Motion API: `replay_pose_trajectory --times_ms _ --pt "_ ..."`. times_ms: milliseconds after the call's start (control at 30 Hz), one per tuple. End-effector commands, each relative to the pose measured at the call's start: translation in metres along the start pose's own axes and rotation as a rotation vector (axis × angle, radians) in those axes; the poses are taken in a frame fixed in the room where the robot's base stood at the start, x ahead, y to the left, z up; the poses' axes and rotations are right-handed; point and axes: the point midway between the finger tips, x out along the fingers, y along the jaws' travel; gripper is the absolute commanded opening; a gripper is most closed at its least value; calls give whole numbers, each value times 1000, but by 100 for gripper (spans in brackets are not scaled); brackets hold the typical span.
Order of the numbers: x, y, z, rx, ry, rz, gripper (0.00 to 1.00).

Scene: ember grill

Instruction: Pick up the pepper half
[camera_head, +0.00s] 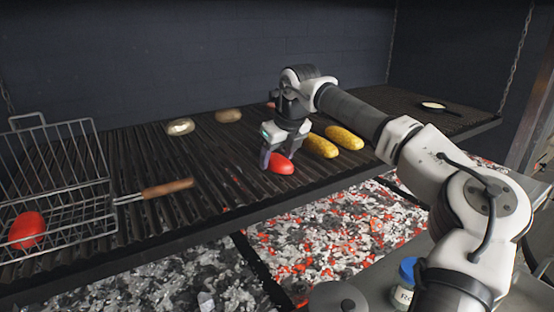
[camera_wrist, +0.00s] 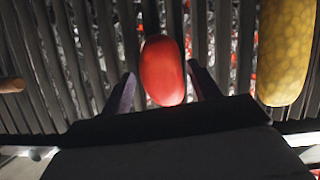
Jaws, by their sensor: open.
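A red pepper half (camera_head: 281,164) lies on the grill grate under my gripper (camera_head: 283,157). In the wrist view the pepper half (camera_wrist: 162,72) is a smooth red oval, with its near end between the two fingers of my gripper (camera_wrist: 160,92). The fingers stand apart, one on each side, with a gap showing at both sides. Another red pepper half (camera_head: 27,229) lies in the wire basket at the left. A third red piece (camera_head: 271,104) shows partly behind my arm.
Two corn cobs (camera_head: 344,137) (camera_head: 321,146) lie right of the pepper; one cob (camera_wrist: 286,50) is close in the wrist view. Two potato-like pieces (camera_head: 228,116) (camera_head: 181,127) lie behind left. A wire basket (camera_head: 75,185) with a wooden handle (camera_head: 168,188) is left. Glowing coals (camera_head: 325,235) lie below.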

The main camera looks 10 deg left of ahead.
Motion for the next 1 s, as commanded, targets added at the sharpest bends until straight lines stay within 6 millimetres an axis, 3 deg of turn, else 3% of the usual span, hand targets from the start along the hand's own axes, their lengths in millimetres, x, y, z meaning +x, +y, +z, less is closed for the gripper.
replay_pose_trajectory --times_ms 300,567,1000 --pt "7 0 0 0 0 0 61" --pt "7 0 0 1 -1 0 27" --pt "-3 -1 4 2 -2 -2 27"
